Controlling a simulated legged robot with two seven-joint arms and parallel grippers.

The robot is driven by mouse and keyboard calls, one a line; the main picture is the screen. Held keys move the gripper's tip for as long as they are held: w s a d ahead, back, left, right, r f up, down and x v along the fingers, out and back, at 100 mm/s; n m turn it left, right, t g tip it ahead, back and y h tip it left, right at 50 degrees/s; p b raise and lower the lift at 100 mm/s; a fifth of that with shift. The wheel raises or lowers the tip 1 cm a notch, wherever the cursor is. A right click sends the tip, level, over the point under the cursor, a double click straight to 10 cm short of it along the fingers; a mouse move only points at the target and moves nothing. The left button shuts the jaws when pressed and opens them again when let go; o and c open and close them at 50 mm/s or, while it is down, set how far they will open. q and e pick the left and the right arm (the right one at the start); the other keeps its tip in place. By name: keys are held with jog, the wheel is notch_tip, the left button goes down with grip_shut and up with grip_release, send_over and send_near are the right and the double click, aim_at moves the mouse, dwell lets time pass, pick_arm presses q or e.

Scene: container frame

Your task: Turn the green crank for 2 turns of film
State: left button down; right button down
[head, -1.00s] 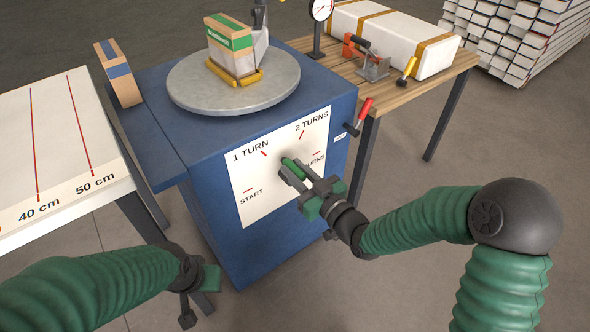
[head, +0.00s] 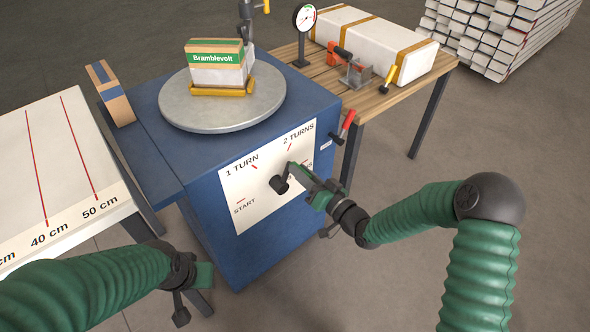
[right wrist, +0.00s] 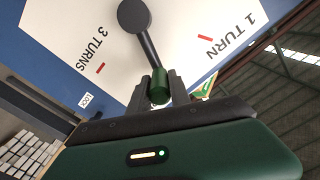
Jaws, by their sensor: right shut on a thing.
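The crank (head: 279,184) is on the dial panel of the blue machine, with a dark hub and arm and a green handle (right wrist: 160,86). In the head view its arm points up and slightly right, roughly at the 2 TURNS mark (head: 290,147). My right gripper (head: 303,178) is shut on the green handle; the right wrist view shows a finger on each side of it. The turntable (head: 180,112) on top carries a box labelled Bramblevolt (head: 215,60) in a yellow holder. My left gripper (head: 203,275) hangs low at left, away from the crank; its fingers are unclear.
A red-handled lever (head: 346,125) is on the machine's right side. The wooden table (head: 375,100) behind it holds a gauge, a clamp and a white wrapped package (head: 370,45). A measuring table (head: 50,170) stands at left.

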jog(key=shift+w+d+f, duration=0.3)
jog(key=shift+d, duration=0.25)
jog(key=shift+f, duration=0.1)
jog(key=c, duration=1.2)
grip_release()
jog(key=shift+p, duration=0.3)
jog(key=shift+s+d, duration=0.3)
jog(key=shift+s, duration=0.05)
jog(key=p+v, duration=0.4)
jog(key=v, duration=1.2)
